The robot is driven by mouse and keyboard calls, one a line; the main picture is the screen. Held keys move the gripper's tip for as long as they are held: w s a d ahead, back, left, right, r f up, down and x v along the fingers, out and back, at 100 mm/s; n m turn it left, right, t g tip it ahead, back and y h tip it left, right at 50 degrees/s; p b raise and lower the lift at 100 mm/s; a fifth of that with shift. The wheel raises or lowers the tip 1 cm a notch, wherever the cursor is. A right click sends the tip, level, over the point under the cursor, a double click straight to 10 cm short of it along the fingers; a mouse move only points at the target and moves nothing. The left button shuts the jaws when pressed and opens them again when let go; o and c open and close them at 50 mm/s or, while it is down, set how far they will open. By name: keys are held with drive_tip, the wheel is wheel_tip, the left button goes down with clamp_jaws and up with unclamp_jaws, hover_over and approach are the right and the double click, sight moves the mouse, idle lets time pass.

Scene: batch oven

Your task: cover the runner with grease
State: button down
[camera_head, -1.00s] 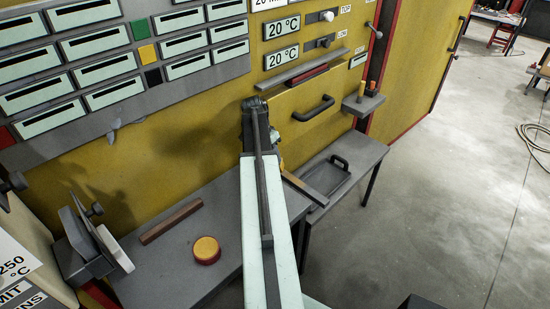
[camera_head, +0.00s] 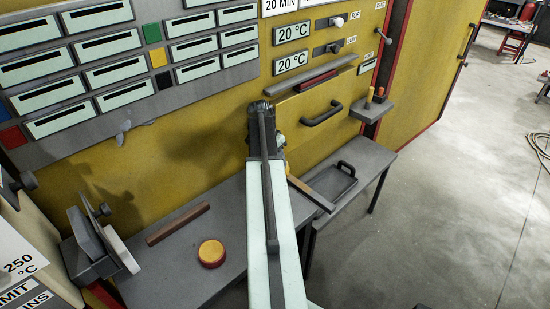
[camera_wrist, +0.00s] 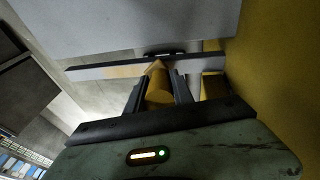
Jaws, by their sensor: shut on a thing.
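My gripper (camera_wrist: 160,82) is shut on a yellow grease stick (camera_wrist: 160,90), which sits between its two dark fingers in the wrist view. The stick's pointed tip meets or nearly meets the long runner (camera_wrist: 90,72), a narrow bar crossing the view; contact cannot be told for sure. A tan, grease-like stretch shows on the runner just left of the tip, while its left end and the part right of the stick look pale grey. In the head view the runner (camera_head: 312,194) slants in front of the yellow oven, and my arm hides most of the gripper.
A grey bench (camera_head: 160,280) holds a brown bar (camera_head: 178,224) and a yellow-topped round tin (camera_head: 211,253). A dark tray (camera_head: 333,183) lies on the right bench. A drawer handle (camera_head: 322,113) juts from the oven. A small shelf (camera_head: 376,108) is further right; open floor lies beyond.

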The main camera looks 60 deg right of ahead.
drive_tip(key=s+a, duration=0.3)
drive_tip(key=s, duration=1.1)
drive_tip(key=shift+a, duration=0.3)
idle(0.8)
drive_tip(key=s, duration=0.3)
drive_tip(key=shift+a, duration=0.4)
wheel_tip(320, 180, up, 6)
drive_tip(key=p, duration=0.6)
wheel_tip(320, 180, up, 3)
drive_tip(key=p, duration=0.3)
